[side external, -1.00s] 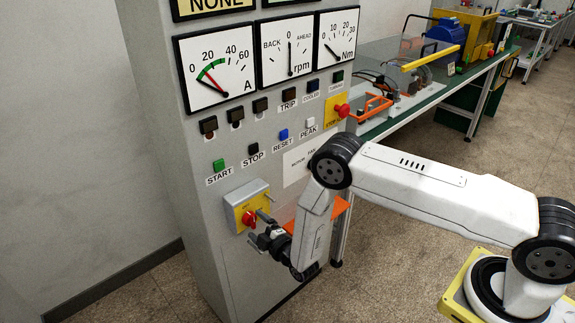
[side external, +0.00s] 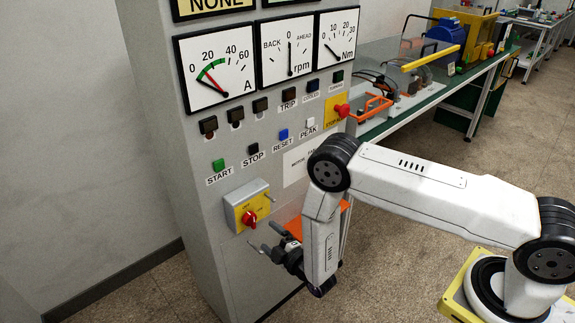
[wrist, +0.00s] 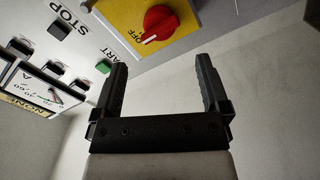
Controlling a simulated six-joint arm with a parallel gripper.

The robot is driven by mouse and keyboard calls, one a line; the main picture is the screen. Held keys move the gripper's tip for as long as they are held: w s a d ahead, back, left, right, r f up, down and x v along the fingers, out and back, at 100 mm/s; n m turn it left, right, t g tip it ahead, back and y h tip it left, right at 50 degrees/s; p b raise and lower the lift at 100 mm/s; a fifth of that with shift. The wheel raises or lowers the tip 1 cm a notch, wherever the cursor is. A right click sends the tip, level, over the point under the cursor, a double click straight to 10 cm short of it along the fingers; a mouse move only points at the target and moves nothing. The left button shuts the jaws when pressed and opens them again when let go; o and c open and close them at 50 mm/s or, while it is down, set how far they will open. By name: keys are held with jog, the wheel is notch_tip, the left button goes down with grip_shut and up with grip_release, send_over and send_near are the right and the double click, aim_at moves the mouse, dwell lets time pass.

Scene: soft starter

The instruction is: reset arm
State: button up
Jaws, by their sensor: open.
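My gripper (side external: 264,247) is open and empty, below and in front of the red rotary switch (side external: 249,217) on its yellow plate, low on the grey cabinet. In the wrist view my gripper (wrist: 160,85) has its two black fingers spread wide with nothing between them. The red switch (wrist: 159,22) shows there beyond the fingertips, apart from them, with its white mark towards the word OFF. The green START button (side external: 218,165), black STOP button (side external: 252,148), blue RESET button (side external: 283,134) and white PEAK button (side external: 310,124) sit above on the panel.
The grey cabinet (side external: 165,150) stands close in front of my gripper, with dial meters (side external: 215,73) near its top. A red stop button (side external: 342,110) juts from its right edge. A green bench (side external: 430,100) with equipment stands behind.

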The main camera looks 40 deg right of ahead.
jog(key=d+r+m+g, duration=0.4)
jog(key=r+m+g, duration=0.25)
jog(key=r, duration=0.45)
jog(key=s+d+r+m+g, duration=0.2)
jog(key=s+r+m+g, duration=0.1)
jog(key=s, duration=0.7)
jog(key=s+d+r+m+g, duration=0.3)
jog(key=s+r+g, duration=0.3)
jog(key=s, duration=0.4)
jog(key=shift+d+r, duration=0.15)
jog(key=shift+r, duration=0.1)
jog(key=shift+m, duration=0.25)
